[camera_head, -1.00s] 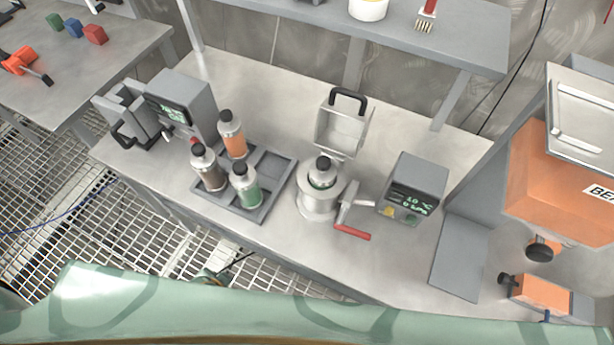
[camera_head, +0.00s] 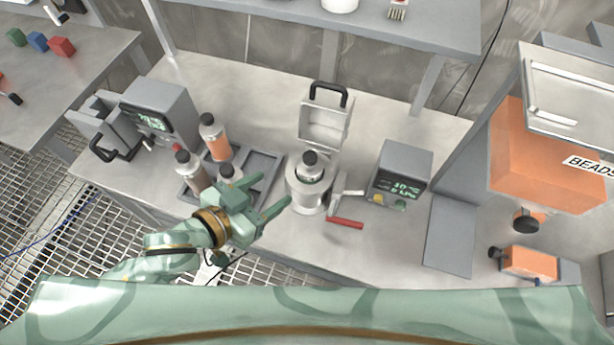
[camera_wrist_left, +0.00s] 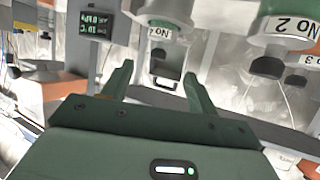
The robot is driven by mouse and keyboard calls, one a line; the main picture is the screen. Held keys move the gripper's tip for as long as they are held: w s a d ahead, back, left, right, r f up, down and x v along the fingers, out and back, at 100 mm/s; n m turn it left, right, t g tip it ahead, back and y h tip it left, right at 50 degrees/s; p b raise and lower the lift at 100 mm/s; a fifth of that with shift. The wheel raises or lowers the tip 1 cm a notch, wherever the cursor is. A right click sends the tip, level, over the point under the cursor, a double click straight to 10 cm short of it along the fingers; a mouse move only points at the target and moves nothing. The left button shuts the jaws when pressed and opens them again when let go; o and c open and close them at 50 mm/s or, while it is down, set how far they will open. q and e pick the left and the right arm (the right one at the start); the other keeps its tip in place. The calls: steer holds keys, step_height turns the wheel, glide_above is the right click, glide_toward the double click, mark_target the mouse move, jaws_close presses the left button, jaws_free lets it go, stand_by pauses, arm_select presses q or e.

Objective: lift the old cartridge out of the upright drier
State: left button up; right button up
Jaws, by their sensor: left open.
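The upright drier (camera_head: 308,198) is a round steel vessel on the bench, with a red-handled lever at its right side. Its boxy lid (camera_head: 323,124) with a black handle stands open behind it. The old cartridge (camera_head: 310,172) sits upright inside, its black knob and upper part showing above the rim. In the left wrist view, which is upside down, a cartridge marked No 4 (camera_wrist_left: 163,12) shows beyond my fingers. My left gripper (camera_head: 276,188) is open and empty, left of the drier, fingers pointing toward it, apart from it. My right gripper is out of view.
A grey tray (camera_head: 262,165) with several black-capped cartridges stands left of the drier, partly hidden by my left gripper. A display box (camera_head: 403,170) stands to the right. An orange bead hopper (camera_head: 545,160) is at far right.

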mark_target(300, 171)
arm_select(q)
steer(key=b+x, duration=0.2)
steer(key=x, duration=0.8)
steer(key=shift+w+d, duration=0.1)
steer(key=shift+d, duration=0.05)
steer(key=b+x, duration=0.1)
steer(key=x, duration=0.4)
steer(key=shift+w+f+b, duration=0.2)
steer(key=shift+f+b, duration=0.05)
steer(key=shift+b, duration=0.15)
steer(key=shift+s+r, duration=0.1)
